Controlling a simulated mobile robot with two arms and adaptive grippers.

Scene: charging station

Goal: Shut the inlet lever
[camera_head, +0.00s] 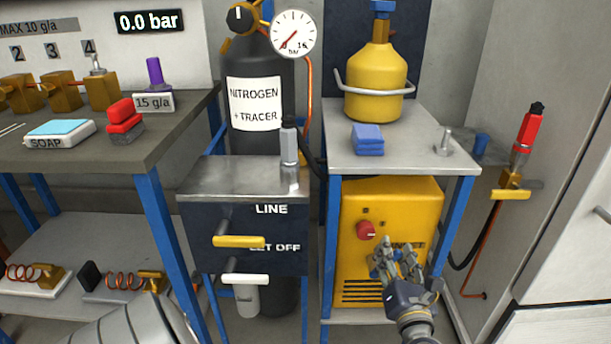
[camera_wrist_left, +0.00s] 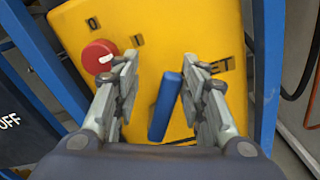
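The yellow machine (camera_head: 385,200) stands under the right-hand bench, with a red knob (camera_head: 366,230) on its front. In the left wrist view, a blue lever (camera_wrist_left: 165,105) sits on the yellow front (camera_wrist_left: 160,30) beside a partly covered label ending in "ET". It stands nearly upright, slightly tilted. My left gripper (camera_head: 396,246) is in front of the machine, fingers pointing at it. In the left wrist view the gripper (camera_wrist_left: 158,65) is open, with the lever between its fingers and nearer the right one. I cannot tell whether they touch. My right gripper is not in view.
The red knob (camera_wrist_left: 98,56) is close to the left finger. Blue bench legs (camera_head: 327,250) flank the machine. A yellow handle (camera_head: 238,242) and a white handle (camera_head: 245,279) stick out at left. A hose (camera_head: 488,235) hangs at right.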

